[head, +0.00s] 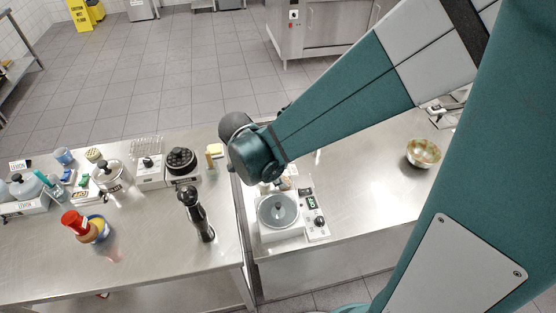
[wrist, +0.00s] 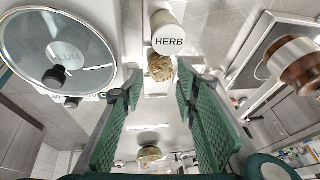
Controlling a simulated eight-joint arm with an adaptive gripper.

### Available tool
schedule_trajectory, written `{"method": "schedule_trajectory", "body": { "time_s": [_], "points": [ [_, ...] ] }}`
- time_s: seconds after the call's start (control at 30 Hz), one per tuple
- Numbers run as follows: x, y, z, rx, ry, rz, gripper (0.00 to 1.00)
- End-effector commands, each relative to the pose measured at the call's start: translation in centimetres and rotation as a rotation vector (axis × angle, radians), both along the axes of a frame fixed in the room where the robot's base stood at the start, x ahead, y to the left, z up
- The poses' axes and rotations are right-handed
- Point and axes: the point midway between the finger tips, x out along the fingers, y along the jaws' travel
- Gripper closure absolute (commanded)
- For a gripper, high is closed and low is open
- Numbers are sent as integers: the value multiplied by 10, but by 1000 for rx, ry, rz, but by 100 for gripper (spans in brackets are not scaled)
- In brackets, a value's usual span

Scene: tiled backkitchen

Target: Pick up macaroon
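A small, lumpy golden-brown piece (wrist: 161,67), which looks like the macaroon, lies on the steel counter in the wrist view. It is just below a white jar labelled HERB (wrist: 167,35), close to it; I cannot tell if they touch. My gripper (wrist: 158,90) is open, its two green finger pads spread wide with nothing between them. The piece shows beyond the fingertips, roughly centred in the gap. In the head view my arm hides most of this spot, and I cannot make out the macaroon there.
A glass-lidded pot (head: 278,211) on a white appliance stands near my gripper; its lid (wrist: 58,50) fills the wrist view's upper left. A patterned bowl (head: 423,152) sits right on the counter. The left counter (head: 150,255) holds a dark pepper mill (head: 197,215) and several containers.

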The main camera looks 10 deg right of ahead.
Motion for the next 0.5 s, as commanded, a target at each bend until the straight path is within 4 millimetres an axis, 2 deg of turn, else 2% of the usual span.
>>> {"method": "schedule_trajectory", "body": {
  "time_s": [0.3,0.5],
  "points": [
    [6,-13,-28,0,1,-1,69],
    [8,-17,-39,0,1,-1,69]
  ]
}}
